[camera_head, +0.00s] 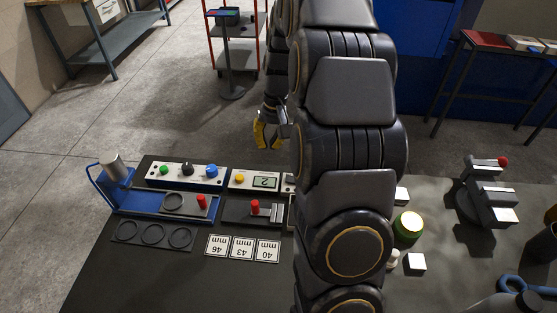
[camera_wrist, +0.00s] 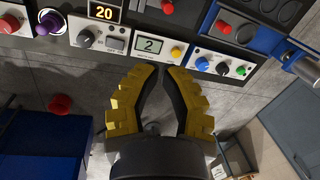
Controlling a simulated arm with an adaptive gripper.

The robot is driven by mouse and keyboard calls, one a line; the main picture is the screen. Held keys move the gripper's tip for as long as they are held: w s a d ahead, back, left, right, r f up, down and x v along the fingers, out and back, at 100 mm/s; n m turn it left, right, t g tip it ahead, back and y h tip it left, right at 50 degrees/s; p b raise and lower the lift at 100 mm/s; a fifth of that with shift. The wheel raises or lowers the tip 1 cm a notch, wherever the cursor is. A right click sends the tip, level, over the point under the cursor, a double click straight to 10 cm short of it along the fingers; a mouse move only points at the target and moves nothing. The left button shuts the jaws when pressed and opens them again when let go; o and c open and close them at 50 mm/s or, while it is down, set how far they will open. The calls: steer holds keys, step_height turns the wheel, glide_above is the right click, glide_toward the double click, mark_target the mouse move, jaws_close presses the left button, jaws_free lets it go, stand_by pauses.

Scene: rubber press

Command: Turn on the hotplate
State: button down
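No part carries a readable hotplate label. In the head view my gripper (camera_head: 266,146) is beyond the panels' far edge; my arm hides the middle of the bench.
Red knobs or buttons (camera_wrist: 167,6) stand on fixtures behind the panels. In the head view, a blue fixture (camera_head: 125,207), size cards (camera_head: 242,248), a green-rimmed container (camera_head: 408,229) and a metal device (camera_head: 488,195) occupy the dark bench (camera_head: 215,290).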

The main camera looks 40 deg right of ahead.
mark_target(291, 178)
steer(key=d+f+m, duration=0.1)
steer(key=d+f, duration=0.2)
steer(key=d, duration=0.2)
steer(key=w+d+f+m, duration=0.1)
steer(key=d+f, duration=0.2)
steer(key=d, duration=0.3)
steer(key=shift+f+t, duration=0.3)
steer(key=shift+d, duration=0.1)
steer(key=f, duration=0.4)
steer(key=w+a+f, duration=0.1)
steer(key=f, duration=0.8)
steer(key=shift+w+a+f, duration=0.3)
steer(key=shift+f, duration=0.1)
